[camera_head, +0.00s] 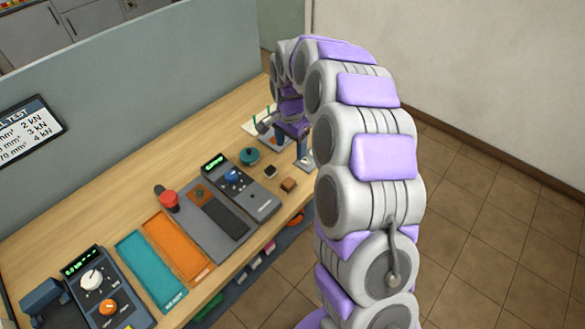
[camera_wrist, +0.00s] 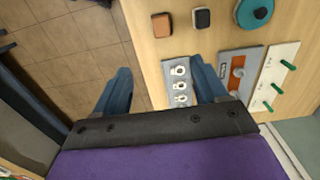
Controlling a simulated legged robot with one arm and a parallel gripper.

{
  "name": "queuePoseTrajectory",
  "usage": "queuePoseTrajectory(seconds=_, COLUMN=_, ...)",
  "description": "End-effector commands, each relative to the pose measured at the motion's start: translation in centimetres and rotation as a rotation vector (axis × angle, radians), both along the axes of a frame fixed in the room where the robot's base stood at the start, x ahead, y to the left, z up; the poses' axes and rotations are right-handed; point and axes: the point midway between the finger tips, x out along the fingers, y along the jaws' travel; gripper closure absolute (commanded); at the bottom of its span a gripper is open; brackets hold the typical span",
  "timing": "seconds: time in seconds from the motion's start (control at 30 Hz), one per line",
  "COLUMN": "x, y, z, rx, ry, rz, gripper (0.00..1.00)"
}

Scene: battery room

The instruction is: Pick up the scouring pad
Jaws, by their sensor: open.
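A small reddish-brown block (camera_head: 289,185), which may be the scouring pad, lies on the bench near its front edge. It also shows at the top of the wrist view (camera_wrist: 161,25). A small black block (camera_head: 270,171) lies beside it; in the wrist view the black block (camera_wrist: 202,19) is just to the right. I cannot tell for sure which one is the pad. My gripper (camera_wrist: 160,68) is open and empty above the bench's front edge. Both blocks are beyond its fingertips, apart from them. In the head view my gripper (camera_head: 297,138) is partly hidden by my arm.
A teal round object (camera_wrist: 254,12) is near the blocks.

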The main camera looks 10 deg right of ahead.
Motion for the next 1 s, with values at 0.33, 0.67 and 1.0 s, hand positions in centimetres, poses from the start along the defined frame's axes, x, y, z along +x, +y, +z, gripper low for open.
queuePoseTrajectory(seconds=0.33, x=0.1, y=-0.5, z=-6.1, rx=0.007, ry=0.007, rz=0.000, gripper=0.28)
queuePoseTrajectory(seconds=0.67, x=0.1, y=-0.9, z=-11.6, rx=0.010, ry=0.006, rz=0.000, gripper=0.28)
queuePoseTrajectory(seconds=1.0, x=0.2, y=-0.1, z=-13.6, rx=0.002, ry=0.004, rz=0.002, gripper=0.28)
